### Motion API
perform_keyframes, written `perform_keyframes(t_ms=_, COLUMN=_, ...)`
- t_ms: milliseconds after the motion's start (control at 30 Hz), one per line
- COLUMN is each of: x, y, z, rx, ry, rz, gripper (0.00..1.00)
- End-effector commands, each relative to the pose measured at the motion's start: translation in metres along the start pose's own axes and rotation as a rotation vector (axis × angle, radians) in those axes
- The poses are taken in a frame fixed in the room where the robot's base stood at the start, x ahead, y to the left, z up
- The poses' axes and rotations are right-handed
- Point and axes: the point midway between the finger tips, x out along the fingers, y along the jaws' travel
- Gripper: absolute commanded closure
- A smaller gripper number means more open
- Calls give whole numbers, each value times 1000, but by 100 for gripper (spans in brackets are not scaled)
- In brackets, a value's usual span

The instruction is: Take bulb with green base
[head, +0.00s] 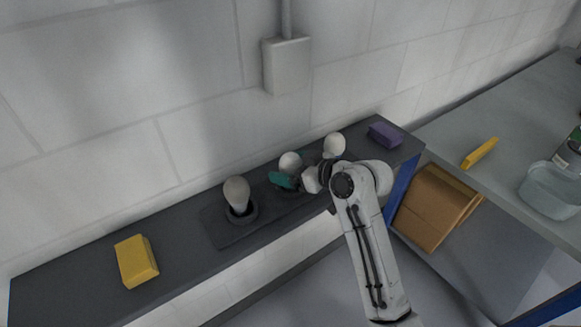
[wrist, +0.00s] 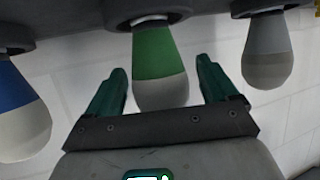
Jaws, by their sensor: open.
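The bulb with green base (wrist: 153,55) hangs down from its holder in the wrist view, with a pale grey rounded end. In the head view its pale top (head: 290,161) shows at the middle holder, and its base is hidden by my gripper. My gripper (wrist: 160,68) is open, with one teal finger on each side of this bulb and visible gaps to both. In the head view my gripper (head: 284,181) reaches to the middle holder from the right.
A grey bulb (wrist: 267,50) and a blue-based bulb (wrist: 15,110) flank it. In the head view a grey bulb (head: 237,192) stands left and a pale bulb (head: 334,144) right. A yellow block (head: 136,261) and purple block (head: 386,134) lie on the dark shelf (head: 70,283).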

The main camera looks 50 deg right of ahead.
Motion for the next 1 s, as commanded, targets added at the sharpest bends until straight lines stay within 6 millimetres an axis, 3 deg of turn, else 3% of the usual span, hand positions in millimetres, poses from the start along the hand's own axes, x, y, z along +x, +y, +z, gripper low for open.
perform_keyframes(t_ms=167, x=0, y=0, z=0, rx=0, ry=0, rz=0, gripper=14)
perform_keyframes(t_ms=767, x=0, y=0, z=0, rx=0, ry=0, rz=0, gripper=71)
perform_keyframes(t_ms=1000, x=0, y=0, z=0, rx=0, ry=0, rz=0, gripper=71)
